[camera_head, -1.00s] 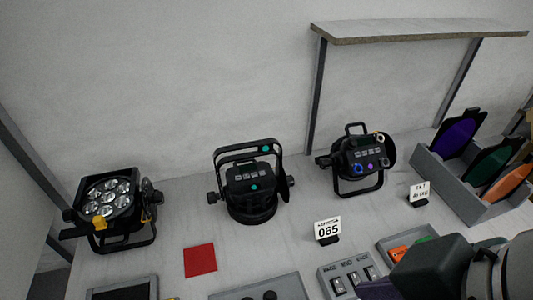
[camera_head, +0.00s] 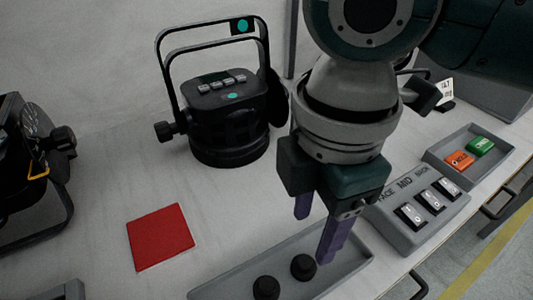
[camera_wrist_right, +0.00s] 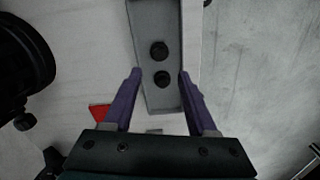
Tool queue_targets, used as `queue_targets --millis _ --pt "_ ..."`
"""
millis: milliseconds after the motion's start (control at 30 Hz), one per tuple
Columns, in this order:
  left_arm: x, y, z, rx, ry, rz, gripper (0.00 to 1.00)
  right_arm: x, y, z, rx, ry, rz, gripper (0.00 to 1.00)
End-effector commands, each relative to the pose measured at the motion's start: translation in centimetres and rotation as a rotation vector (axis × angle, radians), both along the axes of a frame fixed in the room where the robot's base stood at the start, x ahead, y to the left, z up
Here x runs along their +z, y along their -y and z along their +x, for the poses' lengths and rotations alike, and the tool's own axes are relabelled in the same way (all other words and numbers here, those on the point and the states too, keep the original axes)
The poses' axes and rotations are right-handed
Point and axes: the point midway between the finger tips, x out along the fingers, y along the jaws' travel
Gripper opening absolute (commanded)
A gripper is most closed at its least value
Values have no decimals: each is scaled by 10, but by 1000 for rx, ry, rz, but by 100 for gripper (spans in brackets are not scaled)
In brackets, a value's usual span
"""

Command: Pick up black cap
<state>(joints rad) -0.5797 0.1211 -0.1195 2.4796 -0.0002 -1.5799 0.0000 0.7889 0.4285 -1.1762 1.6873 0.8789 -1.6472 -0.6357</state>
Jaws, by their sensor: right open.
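Two round black caps lie in a long grey tray (camera_head: 345,273) near the table's front edge. One cap (camera_head: 304,267) is to the right and the other cap (camera_head: 266,288) is to its left. In the right wrist view the caps (camera_wrist_right: 159,50) (camera_wrist_right: 162,79) show in line inside the tray. My right gripper (camera_head: 314,231) is open and empty, its purple fingers pointing down by the right cap. In the wrist view its fingertips (camera_wrist_right: 160,74) are on either side of the tray, apart from the caps. My left gripper is out of view.
A black lamp (camera_head: 230,120) stands behind the tray, with a red square (camera_head: 160,237) to its front left. A switch box (camera_head: 418,212) and a small tray with orange and green blocks (camera_head: 500,165) stand to the right. Another lamp (camera_head: 30,170) is at far left.

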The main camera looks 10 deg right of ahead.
Motion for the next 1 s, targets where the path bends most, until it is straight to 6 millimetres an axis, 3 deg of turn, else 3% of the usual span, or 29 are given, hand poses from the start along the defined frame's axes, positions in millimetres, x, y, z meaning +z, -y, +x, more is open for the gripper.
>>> queue_targets --millis 200,367,633,967,1000 --pt "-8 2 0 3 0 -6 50 -34 1 0 0 -4 -4 58" --pt "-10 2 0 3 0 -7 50 -47 1 0 0 -3 -2 58" --pt "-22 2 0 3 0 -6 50 -88 1 3 -1 -2 -2 58" --pt "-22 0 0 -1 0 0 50 -95 1 3 1 0 -1 58" --pt "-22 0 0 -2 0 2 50 -95 1 3 1 0 -1 53"
